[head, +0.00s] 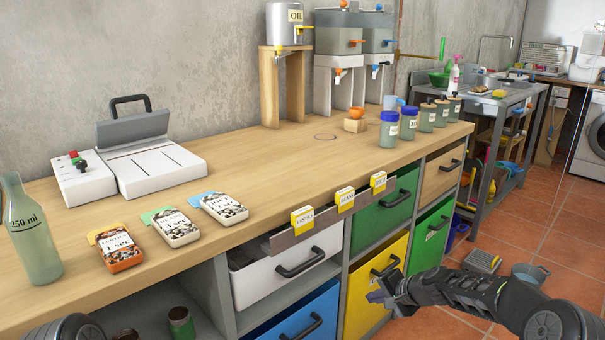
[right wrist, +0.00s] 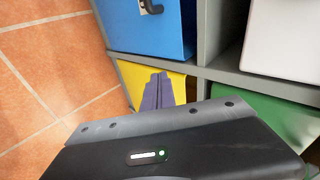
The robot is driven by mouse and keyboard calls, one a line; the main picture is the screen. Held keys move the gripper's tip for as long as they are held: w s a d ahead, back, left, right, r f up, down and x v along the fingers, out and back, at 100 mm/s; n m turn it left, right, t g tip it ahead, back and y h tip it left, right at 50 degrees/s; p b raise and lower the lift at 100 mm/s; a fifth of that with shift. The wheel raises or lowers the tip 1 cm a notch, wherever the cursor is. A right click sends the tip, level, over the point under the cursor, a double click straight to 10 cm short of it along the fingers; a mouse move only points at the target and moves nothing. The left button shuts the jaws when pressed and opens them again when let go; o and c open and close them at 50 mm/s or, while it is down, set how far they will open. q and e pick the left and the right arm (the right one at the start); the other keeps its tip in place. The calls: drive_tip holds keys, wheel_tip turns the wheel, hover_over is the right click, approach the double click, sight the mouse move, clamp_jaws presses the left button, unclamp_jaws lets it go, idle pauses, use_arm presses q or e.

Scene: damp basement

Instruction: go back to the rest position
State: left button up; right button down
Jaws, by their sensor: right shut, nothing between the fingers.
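My right gripper (head: 383,296) is shut and empty. It hangs in front of the yellow drawer (head: 366,270), below the worktop's front edge, with its arm coming in from the right. In the right wrist view its closed purple-grey fingers (right wrist: 160,92) stand against the yellow drawer front (right wrist: 130,75); I cannot tell how wide the gap is. My left gripper is out of view; only a dark piece of my left arm shows at the bottom left of the head view.
The wooden workbench (head: 262,160) holds a sealer (head: 130,165), a glass bottle (head: 32,232), several cards and jars. The white drawer (head: 285,270) looks slightly open. Blue drawer (head: 300,315) and green drawer (head: 385,212) are nearby.

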drive_tip(key=s+a+f+n+g+h, duration=0.1)
drive_tip(key=s+a+f+n, duration=0.15)
drive_tip(key=s+f, duration=0.6)
drive_tip(key=s+a+f+n+g+h, duration=0.15)
drive_tip(key=s+a+f, duration=0.25)
drive_tip(key=s+f, duration=0.45)
drive_tip(key=s+a+f+n+g+y, duration=0.1)
drive_tip(key=s+a+f+n+g, duration=0.2)
drive_tip(key=s, duration=1)
drive_tip(key=s+a+f+n+g+y, duration=0.1)
drive_tip(key=s+a+f, duration=0.3)
drive_tip(key=s, duration=0.9)
wheel_tip(320, 180, up, 25)
drive_tip(key=s+a+p, duration=0.1)
drive_tip(key=a+p, duration=0.1)
drive_tip(key=p, duration=2.2)
drive_tip(key=shift+s+f, duration=0.15)
drive_tip(key=shift+s, duration=0.15)
drive_tip(key=shift+a+g, duration=0.1)
drive_tip(key=shift+g, duration=0.15)
